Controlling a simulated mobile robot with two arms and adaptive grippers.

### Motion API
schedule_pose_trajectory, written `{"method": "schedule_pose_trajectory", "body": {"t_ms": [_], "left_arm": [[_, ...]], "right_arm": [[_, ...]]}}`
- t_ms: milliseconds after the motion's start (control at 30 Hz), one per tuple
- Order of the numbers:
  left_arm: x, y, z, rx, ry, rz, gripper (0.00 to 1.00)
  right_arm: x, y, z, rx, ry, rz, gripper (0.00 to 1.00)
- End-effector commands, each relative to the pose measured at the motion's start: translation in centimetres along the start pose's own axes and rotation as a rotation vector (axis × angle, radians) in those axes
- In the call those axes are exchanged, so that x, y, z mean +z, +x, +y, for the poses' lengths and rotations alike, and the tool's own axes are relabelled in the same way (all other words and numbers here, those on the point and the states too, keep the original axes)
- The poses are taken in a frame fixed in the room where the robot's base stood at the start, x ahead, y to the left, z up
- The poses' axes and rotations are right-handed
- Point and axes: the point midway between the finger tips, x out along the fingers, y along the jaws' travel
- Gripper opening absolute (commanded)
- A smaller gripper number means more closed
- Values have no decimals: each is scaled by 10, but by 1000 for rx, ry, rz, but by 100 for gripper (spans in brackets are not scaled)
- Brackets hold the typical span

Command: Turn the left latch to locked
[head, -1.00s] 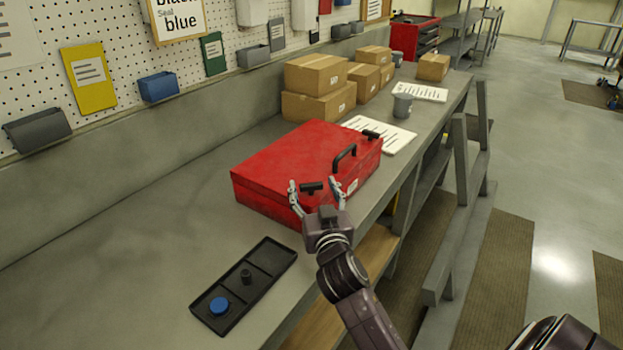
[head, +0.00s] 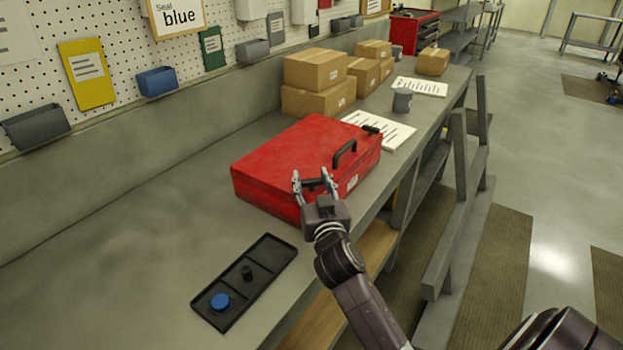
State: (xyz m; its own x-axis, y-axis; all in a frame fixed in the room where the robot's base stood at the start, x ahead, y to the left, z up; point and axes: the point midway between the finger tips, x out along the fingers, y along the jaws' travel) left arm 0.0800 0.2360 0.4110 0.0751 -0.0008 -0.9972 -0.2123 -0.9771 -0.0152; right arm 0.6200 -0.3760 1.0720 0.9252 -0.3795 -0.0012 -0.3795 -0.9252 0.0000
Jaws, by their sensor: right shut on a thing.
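A red case (head: 290,155) lies on the grey workbench, with a black handle (head: 345,153) on its front side. The left latch (head: 314,184) is a small black bar near the case's left front part. My right gripper (head: 313,181) is shut on the left latch, one finger at each side of it, and partly hides it. The right latch (head: 372,129) is a black bar at the far right end of the front. My left gripper is not in view.
A black tray (head: 277,250) with a blue disc (head: 220,302) and a small black knob (head: 247,273) lies on the bench at the front. Cardboard boxes (head: 318,72), papers (head: 379,131) and a grey cup (head: 402,100) stand or lie behind the case.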

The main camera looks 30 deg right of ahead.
Motion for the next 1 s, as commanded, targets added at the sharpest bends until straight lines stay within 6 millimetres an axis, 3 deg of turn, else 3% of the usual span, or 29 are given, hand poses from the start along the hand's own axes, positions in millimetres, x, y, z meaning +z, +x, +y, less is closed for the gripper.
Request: {"method": "schedule_pose_trajectory", "body": {"t_ms": [300, 600, 1000], "left_arm": [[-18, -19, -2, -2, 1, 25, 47], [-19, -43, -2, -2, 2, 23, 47], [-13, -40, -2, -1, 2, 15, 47]], "right_arm": [[-4, 0, 1, -101, -7, -1, 17], [-3, 0, 2, -331, -11, -2, 17], [1, 1, 2, -622, -10, 0, 17]]}}
